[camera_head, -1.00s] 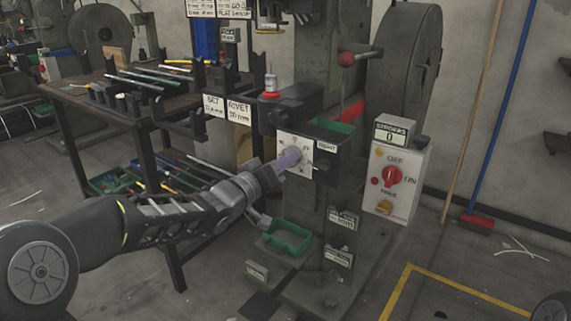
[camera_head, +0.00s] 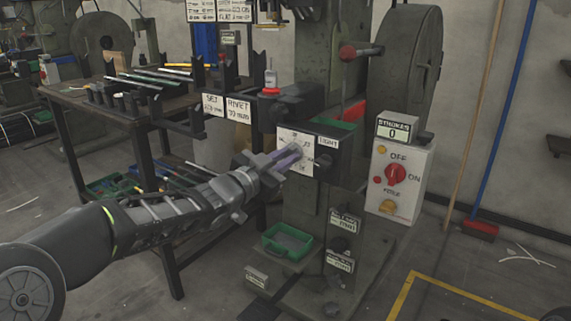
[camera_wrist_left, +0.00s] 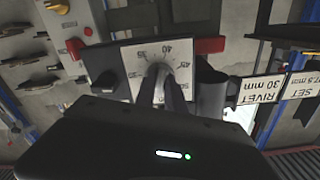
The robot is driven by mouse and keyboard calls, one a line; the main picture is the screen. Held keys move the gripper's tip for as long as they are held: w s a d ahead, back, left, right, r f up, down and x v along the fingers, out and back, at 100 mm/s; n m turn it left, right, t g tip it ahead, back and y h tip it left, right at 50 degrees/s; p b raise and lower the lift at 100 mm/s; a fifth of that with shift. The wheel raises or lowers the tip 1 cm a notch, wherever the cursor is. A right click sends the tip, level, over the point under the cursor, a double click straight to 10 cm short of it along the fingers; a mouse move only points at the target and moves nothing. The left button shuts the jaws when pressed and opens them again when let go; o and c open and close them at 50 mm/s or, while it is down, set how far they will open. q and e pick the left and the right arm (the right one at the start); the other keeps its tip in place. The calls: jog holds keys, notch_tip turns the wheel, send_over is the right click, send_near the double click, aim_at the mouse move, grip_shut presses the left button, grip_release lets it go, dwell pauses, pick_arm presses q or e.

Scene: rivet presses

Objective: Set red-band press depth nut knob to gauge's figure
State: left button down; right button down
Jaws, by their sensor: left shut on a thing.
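The press (camera_head: 318,205) stands in the middle of the head view, with a red band (camera_head: 353,111) on its column. On its front is a white dial plate (camera_head: 287,137) with a depth nut knob at its centre; the dial (camera_wrist_left: 133,55) also shows in the left wrist view, with figures including 35, 40 and 45 around it. My left gripper (camera_head: 293,153) is shut on the knob (camera_wrist_left: 159,70), and the fingers hide most of it. The knob's pointer cannot be made out. My right gripper is not in view.
A control box (camera_head: 397,182) with a red switch and a STROKES counter at 0 stands right. A green tray (camera_head: 287,242) sits below the dial.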

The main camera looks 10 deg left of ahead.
pick_arm(q)
jog(key=shift+m+b, duration=1.25)
jog(key=shift+m, duration=1.65)
jog(key=c, duration=1.4)
grip_release()
jog(key=p+v, duration=0.2)
jog(key=v, duration=0.6)
